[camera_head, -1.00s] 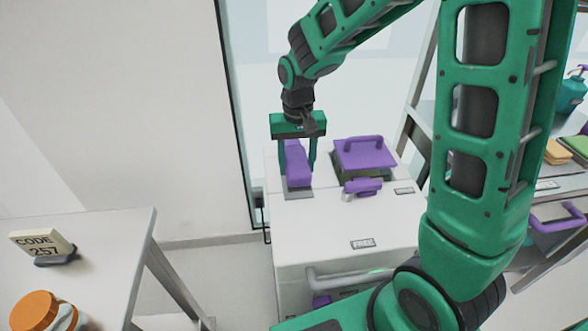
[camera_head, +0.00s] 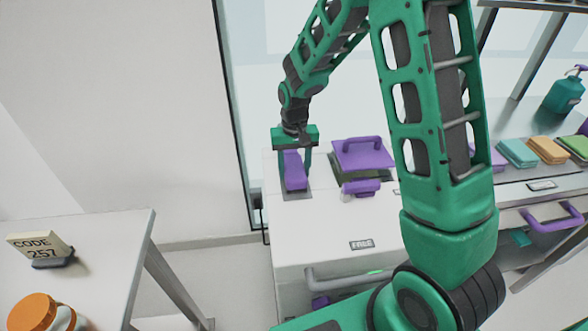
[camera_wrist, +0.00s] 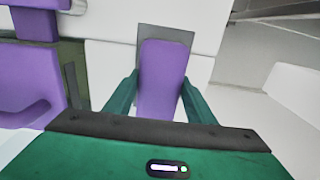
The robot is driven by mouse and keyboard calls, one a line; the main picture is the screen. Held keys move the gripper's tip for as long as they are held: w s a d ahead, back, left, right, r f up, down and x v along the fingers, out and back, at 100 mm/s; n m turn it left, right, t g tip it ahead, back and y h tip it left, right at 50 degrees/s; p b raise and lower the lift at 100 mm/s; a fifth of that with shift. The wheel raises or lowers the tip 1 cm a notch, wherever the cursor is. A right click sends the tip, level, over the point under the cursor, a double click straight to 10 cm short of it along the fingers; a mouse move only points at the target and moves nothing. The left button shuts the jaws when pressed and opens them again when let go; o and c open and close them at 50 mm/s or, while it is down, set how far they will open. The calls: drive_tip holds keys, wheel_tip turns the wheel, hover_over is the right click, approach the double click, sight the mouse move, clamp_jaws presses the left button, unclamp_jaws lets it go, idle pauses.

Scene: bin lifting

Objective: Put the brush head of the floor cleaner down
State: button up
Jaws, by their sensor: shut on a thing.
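The purple brush head (camera_head: 294,171) is on a grey pad (camera_head: 297,194) at the left of the white cabinet top. My gripper (camera_head: 295,172) is above it, pointing down, with its green fingers on both sides of the brush head. The wrist view also shows the brush head (camera_wrist: 162,75) between the two fingers (camera_wrist: 158,98), with the grey pad (camera_wrist: 184,44) beneath. The gripper is shut on the brush head. I cannot tell whether its underside bears fully on the pad.
A purple-lidded box (camera_head: 362,155) and a small purple roller-like item (camera_head: 361,188) sit just right of the brush head. A FREE label (camera_head: 361,245) marks clear cabinet top in front. A side table (camera_head: 100,240) stands left; a shelf with folded cloths (camera_head: 547,149) stands right.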

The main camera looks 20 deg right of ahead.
sight(294, 167)
drive_tip(key=shift+f, duration=0.1)
drive_tip(key=o, duration=1.3)
wheel_tip(294, 167, up, 12)
drive_tip(key=s+d+r+m, duration=0.1)
drive_tip(key=s+d+r, duration=0.4)
drive_tip(key=s+d, duration=0.35)
drive_tip(key=s+d+m, duration=0.1)
drive_tip(key=s+d, duration=0.2)
drive_tip(key=s, duration=0.5)
drive_tip(key=s+d+m, duration=0.1)
drive_tip(key=s+d, duration=0.2)
drive_tip(key=s, duration=0.5)
drive_tip(key=s+d+r+m, duration=0.1)
drive_tip(key=s+d, duration=0.2)
drive_tip(key=s, duration=0.5)
drive_tip(key=shift+s, duration=0.3)
